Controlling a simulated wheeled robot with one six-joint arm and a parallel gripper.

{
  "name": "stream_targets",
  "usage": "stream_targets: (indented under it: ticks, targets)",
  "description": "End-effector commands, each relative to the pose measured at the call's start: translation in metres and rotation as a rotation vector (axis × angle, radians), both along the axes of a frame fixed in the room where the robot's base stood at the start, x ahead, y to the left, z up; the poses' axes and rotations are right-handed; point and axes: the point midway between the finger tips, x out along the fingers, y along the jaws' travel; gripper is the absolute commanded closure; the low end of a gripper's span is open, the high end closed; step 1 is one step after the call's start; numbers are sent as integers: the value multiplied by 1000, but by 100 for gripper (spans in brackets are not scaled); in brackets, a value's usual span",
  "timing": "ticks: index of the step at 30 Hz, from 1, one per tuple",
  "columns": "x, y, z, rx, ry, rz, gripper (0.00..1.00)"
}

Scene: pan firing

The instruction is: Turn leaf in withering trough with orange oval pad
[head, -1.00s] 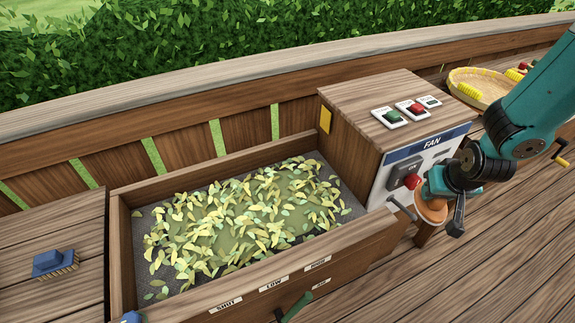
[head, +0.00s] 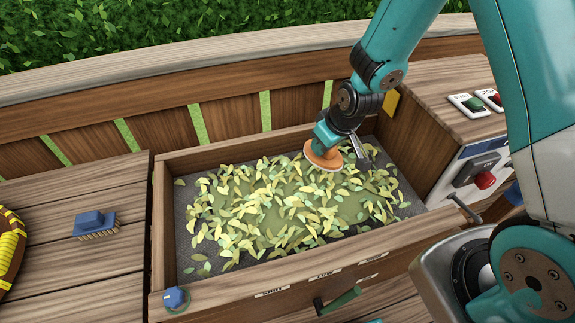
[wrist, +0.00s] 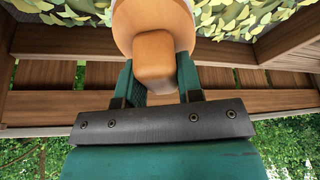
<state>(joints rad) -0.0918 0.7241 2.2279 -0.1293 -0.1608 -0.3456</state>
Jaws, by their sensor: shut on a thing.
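My gripper (head: 328,134) is shut on the orange oval pad (head: 322,156) and holds it over the far right part of the withering trough. In the wrist view the pad's orange grip block (wrist: 154,55) sits between the two green fingers, with leaf beyond it. The withering trough (head: 290,260) is a wooden box with a grey mesh floor. Yellow-green leaf (head: 265,205) lies scattered across its middle, with bare mesh along the edges. The pad is at or just above the leaf; I cannot tell whether it touches.
The fan box (head: 430,120) with switches stands right of the trough. A blue brush (head: 96,225) lies on the left bench, and part of a basket (head: 10,250) shows at the left edge. A blue knob (head: 175,297) and a green lever (head: 340,300) are on the trough's front.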

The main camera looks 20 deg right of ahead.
Motion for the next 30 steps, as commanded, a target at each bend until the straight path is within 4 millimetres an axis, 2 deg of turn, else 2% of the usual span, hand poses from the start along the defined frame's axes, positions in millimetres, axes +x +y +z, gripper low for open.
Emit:
stream_targets:
  ticks: [1, 4, 8, 21, 30]
  targets:
    - [3, 16, -23, 2, -4, 95, 100]
    - [5, 42, -34, 6, -11, 254, 100]
    - [6, 58, -37, 8, -19, 365, 100]
    - [4, 60, -36, 11, -22, 382, 100]
    - [4, 60, -64, 11, -21, 382, 100]
